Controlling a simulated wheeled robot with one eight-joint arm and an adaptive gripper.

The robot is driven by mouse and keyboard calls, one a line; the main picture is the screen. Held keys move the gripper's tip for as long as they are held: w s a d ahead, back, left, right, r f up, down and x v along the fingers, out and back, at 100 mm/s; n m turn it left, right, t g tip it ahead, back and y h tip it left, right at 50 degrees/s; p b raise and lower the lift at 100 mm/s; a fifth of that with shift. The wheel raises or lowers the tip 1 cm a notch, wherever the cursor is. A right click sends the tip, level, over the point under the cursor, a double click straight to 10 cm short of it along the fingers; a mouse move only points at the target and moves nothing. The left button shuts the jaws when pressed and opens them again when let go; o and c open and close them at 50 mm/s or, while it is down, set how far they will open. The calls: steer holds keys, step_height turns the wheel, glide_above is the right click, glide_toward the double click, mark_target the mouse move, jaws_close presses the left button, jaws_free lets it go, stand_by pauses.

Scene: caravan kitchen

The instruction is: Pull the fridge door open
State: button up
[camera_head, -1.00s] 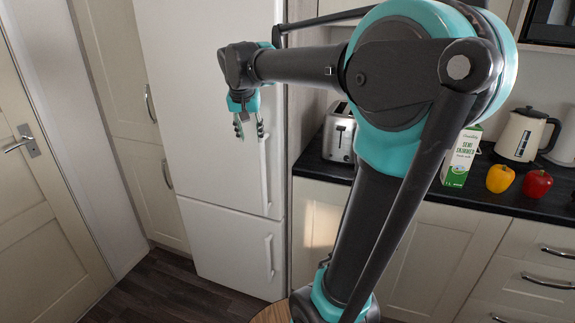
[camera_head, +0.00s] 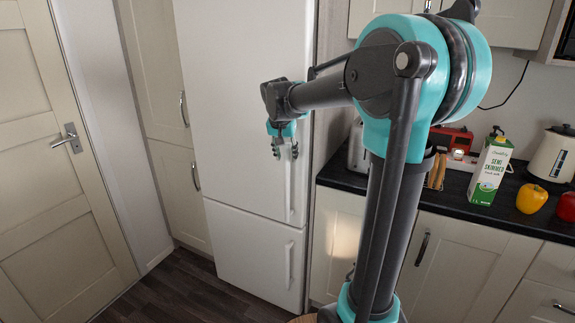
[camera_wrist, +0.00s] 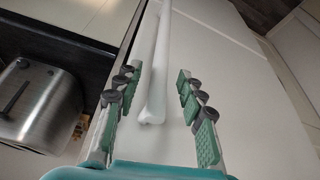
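The tall white fridge has an upper door (camera_head: 240,110) that looks shut against its body. The upper door's white vertical handle (camera_head: 290,192) is near its right edge. My gripper (camera_head: 284,152) is in front of the upper door, near the handle's top end in the picture. In the wrist view my gripper (camera_wrist: 158,74) is open, with its green-padded fingers spread. The handle (camera_wrist: 155,85) shows between them, with a gap on each side. I cannot tell how far it is from the fingers in depth.
The lower fridge door (camera_head: 250,250) has its own handle (camera_head: 288,265). A dark counter (camera_head: 455,195) on the right holds a milk carton (camera_head: 490,170), a yellow pepper (camera_head: 531,198) and a toaster (camera_wrist: 40,105). Tall cabinets (camera_head: 160,80) stand left of the fridge. The floor (camera_head: 175,295) in front is clear.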

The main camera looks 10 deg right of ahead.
steer(key=shift+x, duration=2.6)
steer(key=shift+c, duration=0.6)
jaws_close()
